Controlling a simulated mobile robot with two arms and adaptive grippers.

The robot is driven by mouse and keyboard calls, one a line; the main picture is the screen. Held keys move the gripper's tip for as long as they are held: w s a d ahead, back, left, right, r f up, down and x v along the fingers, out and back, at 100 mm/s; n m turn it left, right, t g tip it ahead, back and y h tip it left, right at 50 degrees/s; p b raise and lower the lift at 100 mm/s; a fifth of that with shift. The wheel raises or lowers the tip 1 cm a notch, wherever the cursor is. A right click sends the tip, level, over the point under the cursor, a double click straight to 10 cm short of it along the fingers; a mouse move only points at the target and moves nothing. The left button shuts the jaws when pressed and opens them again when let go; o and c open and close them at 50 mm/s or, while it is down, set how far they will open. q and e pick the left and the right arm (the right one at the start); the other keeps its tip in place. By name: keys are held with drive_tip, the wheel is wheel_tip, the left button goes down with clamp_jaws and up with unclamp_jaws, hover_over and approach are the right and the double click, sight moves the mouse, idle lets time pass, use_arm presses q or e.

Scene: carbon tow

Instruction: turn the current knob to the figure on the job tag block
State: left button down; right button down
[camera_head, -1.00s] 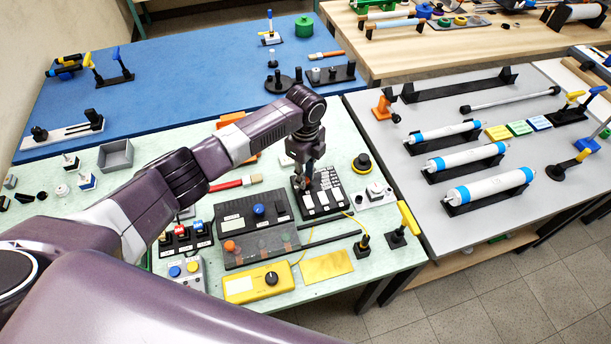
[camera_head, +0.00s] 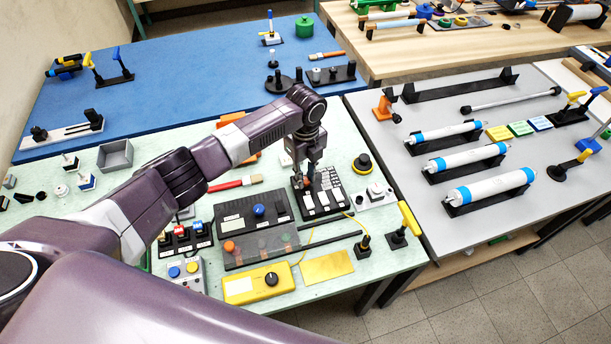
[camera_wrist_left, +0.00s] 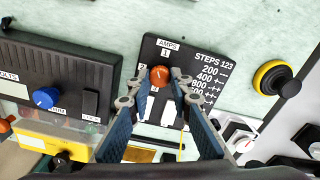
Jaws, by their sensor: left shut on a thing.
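The orange current knob (camera_wrist_left: 159,75) sits on a black panel (camera_wrist_left: 184,52) labelled AMPS, with a 1 above the knob and a 2 at its left. A table headed STEPS 123 (camera_wrist_left: 213,60) lists 200, 400, 800 and a partly hidden last row. My left gripper (camera_wrist_left: 161,80) is shut on the knob, one finger at each side; the fingers hide part of the panel. In the head view my left gripper (camera_head: 308,178) points down onto this panel (camera_head: 324,207). I cannot pick out the job tag block or read its figure. My right gripper is not in view.
Left of the panel stands a black box with a blue knob (camera_head: 259,210). A yellow box (camera_head: 258,283) with a black knob lies in front.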

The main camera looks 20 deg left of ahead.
sight(305, 180)
use_arm(q)
drive_tip(key=shift+w+r, duration=0.2)
drive_tip(key=c, duration=2)
unclamp_jaws()
drive_tip(key=shift+o, duration=1.3)
drive_tip(key=shift+s+f, duration=0.1)
drive_tip(key=shift+s, duration=0.05)
wheel_tip(305, 180, up, 12)
